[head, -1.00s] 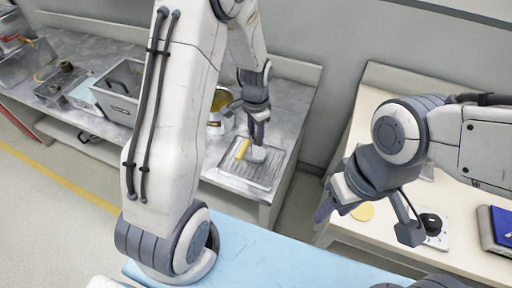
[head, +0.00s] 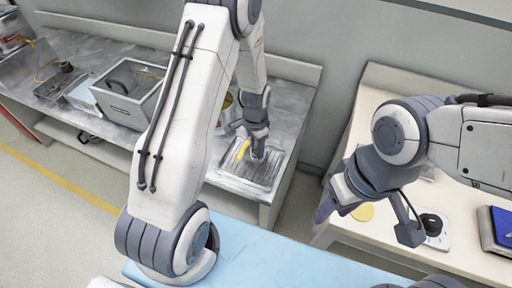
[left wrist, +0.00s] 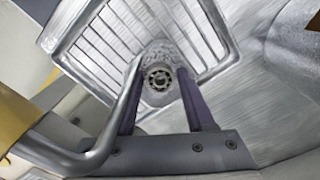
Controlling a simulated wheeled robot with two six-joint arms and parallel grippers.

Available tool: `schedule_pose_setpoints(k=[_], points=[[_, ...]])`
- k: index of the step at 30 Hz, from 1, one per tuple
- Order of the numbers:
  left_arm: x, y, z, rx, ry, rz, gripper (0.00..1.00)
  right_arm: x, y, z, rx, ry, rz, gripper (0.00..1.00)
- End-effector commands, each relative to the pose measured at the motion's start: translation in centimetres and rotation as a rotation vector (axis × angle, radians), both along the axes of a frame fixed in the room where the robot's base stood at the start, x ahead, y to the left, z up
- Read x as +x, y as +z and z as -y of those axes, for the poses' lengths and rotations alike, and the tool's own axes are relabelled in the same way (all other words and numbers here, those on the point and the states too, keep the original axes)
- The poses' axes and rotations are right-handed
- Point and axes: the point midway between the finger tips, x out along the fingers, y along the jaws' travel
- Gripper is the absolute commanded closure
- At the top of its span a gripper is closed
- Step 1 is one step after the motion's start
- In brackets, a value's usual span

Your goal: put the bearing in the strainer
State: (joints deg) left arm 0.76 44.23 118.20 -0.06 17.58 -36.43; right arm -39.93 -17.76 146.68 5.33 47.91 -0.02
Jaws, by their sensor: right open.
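The bearing (left wrist: 158,78) is a small steel ring with balls, face-on to the left wrist camera. My left gripper (left wrist: 161,72) has its purple fingers shut on opposite sides of it. The strainer's mesh cup (left wrist: 158,48) is right beneath the bearing; how deep the bearing sits in it I cannot tell. A bent metal rod runs from the cup towards a yellow handle (head: 242,150). In the head view my left gripper (head: 258,154) points down over the strainer and hides the bearing. My right gripper (head: 324,208) is open and empty, beside the beige table's left edge.
The strainer rests on a slatted metal tray (head: 248,182) at the steel bench's right end. A grey bin (head: 122,108) stands further left on the bench. The beige table holds a yellow disc (head: 363,212), a black-and-white device (head: 432,228) and a blue book (head: 502,222). A light-blue surface (head: 270,255) lies in front.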

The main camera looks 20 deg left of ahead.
Motion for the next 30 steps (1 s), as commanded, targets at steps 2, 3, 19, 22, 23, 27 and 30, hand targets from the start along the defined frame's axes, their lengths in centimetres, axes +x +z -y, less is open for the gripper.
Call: schedule_pose_setpoints(k=[2,3,19,22,23,27,30], points=[[0.0,0.0,0.0,0.000,0.000,0.000,0.44,0.0,0.0,0.0,0.000,0.000,0.000,0.50],[0.0,0.1,0.0,0.000,0.000,0.000,0.44,0.0,0.0,0.0,0.000,0.000,0.000,0.50],[0.2,5.5,0.0,0.000,0.000,0.007,0.44,0.0,0.1,0.0,0.000,0.000,0.000,0.50],[0.2,7.7,0.0,0.000,0.000,0.006,0.44,0.0,0.0,0.0,0.000,0.000,0.000,0.50],[0.2,8.3,0.0,0.000,0.000,0.007,0.44,0.0,0.0,0.0,0.000,0.000,0.000,0.50],[0.1,10.6,0.0,0.000,0.000,0.004,0.44,0.0,0.0,0.0,0.000,0.000,0.000,0.50],[0.1,11.7,0.0,0.000,0.000,0.001,0.44,0.0,0.0,0.0,0.000,0.000,0.000,0.50]])
